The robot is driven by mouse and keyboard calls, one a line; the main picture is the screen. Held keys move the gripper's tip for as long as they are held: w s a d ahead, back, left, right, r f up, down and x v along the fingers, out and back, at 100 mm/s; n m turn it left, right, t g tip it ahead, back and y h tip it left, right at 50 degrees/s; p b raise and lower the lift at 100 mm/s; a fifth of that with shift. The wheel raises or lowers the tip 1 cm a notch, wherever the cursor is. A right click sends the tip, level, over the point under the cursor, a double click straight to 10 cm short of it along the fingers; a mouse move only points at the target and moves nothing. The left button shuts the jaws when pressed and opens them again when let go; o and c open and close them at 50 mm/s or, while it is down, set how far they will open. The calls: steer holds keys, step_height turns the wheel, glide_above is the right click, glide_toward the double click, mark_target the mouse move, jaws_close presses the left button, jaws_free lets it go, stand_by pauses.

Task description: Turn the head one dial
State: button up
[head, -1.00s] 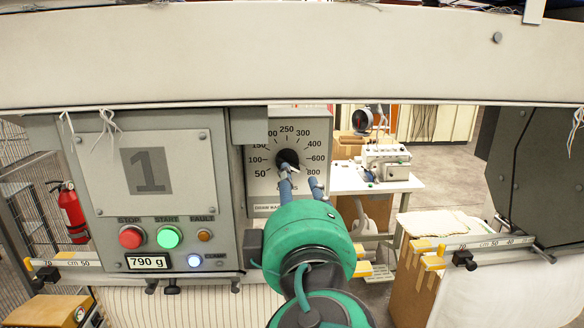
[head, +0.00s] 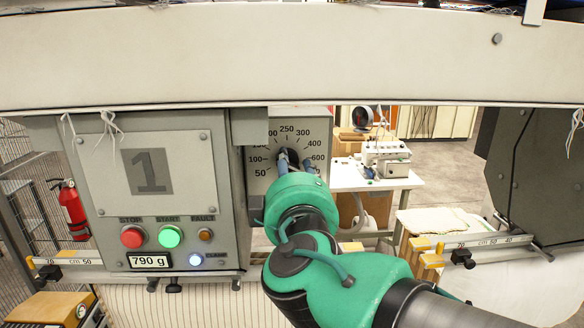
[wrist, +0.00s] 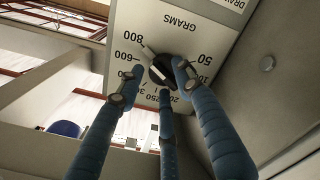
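The head one dial is a dark round knob on a pale scale plate (head: 258,143) marked in grams, right of the "1" panel (head: 150,165). The wrist view shows the knob (wrist: 161,72) upside down, with a light pointer toward the 800 side. My gripper (head: 296,164) is at the dial, its blue fingers spread around the knob. In the wrist view my gripper (wrist: 157,77) has one finger close against the knob's right side; a small gap shows on the left. Firm contact cannot be told. My wrist hides the plate's lower part in the head view.
A beam (head: 290,60) runs across above the dial. The display (head: 150,261) reads 790 g, below the red, green and orange buttons. A sewing machine (head: 385,158) stands on a white table behind. A dark housing (head: 540,170) is at right.

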steer(key=shift+c, duration=0.5)
steer(key=shift+w, duration=0.1)
jaws_close()
steer(key=shift+f+n+b, duration=0.15)
steer(key=shift+n+b, duration=0.35)
steer(key=shift+b, duration=0.3)
steer(key=shift+a+n+b, duration=0.1)
steer(key=shift+n+b, duration=0.8)
steer(key=shift+b, duration=0.15)
steer(key=shift+n+b, duration=1.1)
steer(key=n+b, duration=0.2)
steer(key=n, duration=0.1)
steer(key=shift+a+n, duration=0.1)
steer(key=shift+n, duration=0.2)
steer(key=shift+a+r+n+b, duration=0.1)
steer(key=shift+r+n+b, duration=0.1)
steer(key=shift+n, duration=0.6)
steer(key=shift+r+n+b, duration=0.1)
steer(key=shift+n+b, duration=0.05)
steer(key=shift+n, duration=0.65)
